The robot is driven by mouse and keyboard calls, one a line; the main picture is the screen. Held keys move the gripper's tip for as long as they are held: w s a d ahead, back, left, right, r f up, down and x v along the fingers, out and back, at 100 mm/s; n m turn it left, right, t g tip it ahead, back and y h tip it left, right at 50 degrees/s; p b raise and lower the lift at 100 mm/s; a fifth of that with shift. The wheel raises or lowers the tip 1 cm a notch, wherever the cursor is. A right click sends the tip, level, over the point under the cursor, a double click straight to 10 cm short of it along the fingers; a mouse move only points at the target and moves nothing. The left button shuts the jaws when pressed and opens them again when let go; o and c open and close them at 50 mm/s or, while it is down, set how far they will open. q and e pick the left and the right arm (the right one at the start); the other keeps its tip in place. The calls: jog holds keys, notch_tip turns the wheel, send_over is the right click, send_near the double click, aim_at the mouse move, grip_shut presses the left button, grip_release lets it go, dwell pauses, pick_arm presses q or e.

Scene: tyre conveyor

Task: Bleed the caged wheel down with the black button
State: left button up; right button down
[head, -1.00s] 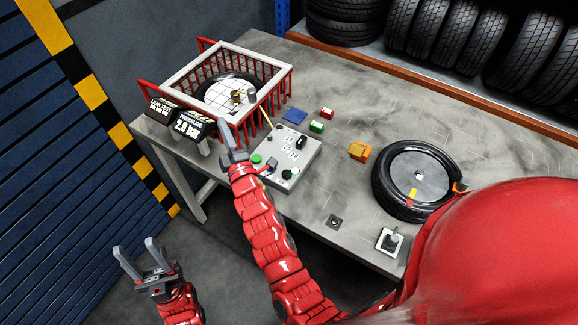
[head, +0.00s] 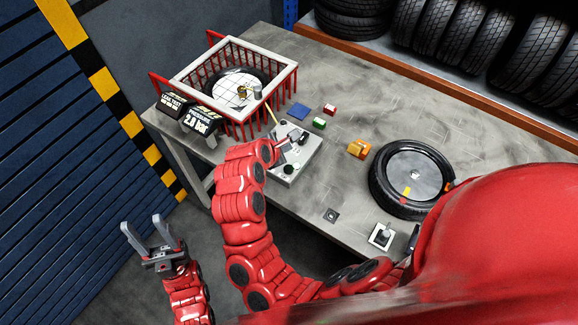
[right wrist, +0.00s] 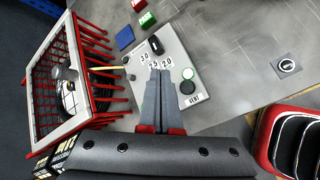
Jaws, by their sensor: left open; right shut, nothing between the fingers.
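The caged wheel (head: 235,85) lies flat inside the red cage (head: 186,73) with its white rim. A grey control panel (head: 311,151) lies in front of the cage; the black button (head: 289,169) is near its front corner. My right gripper (head: 291,147) is shut and empty above the panel. In the right wrist view its fingertips (right wrist: 159,72) lie together over the panel, left of the dark round button (right wrist: 187,74) near the "VENT" label; contact cannot be told. My left gripper (head: 142,221) is open and empty, off the table at lower left.
Display boxes (head: 202,121) stand left of the cage. Blue (head: 299,112), green (head: 319,123), red (head: 330,109) and orange (head: 359,149) pieces lie on the table. The table behind is clear.

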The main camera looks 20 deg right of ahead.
jog(key=shift+f, duration=0.1)
jog(key=b, duration=1)
send_over(289, 166)
jog(key=s+a, duration=0.1)
jog(key=a, duration=0.1)
jog(key=f, duration=0.6)
jog(key=shift+s+d+f, duration=0.15)
jog(key=shift+d+f, duration=0.1)
jog(key=shift+f, duration=0.1)
jog(key=shift+f+p, duration=0.2)
jog(key=shift+p, duration=0.35)
jog(key=shift+f, duration=0.7)
jog(key=shift+f+p, duration=0.3)
jog(key=shift+p, duration=0.1)
jog(key=shift+f, duration=0.15)
jog(key=shift+f, duration=0.6)
dwell(1.0)
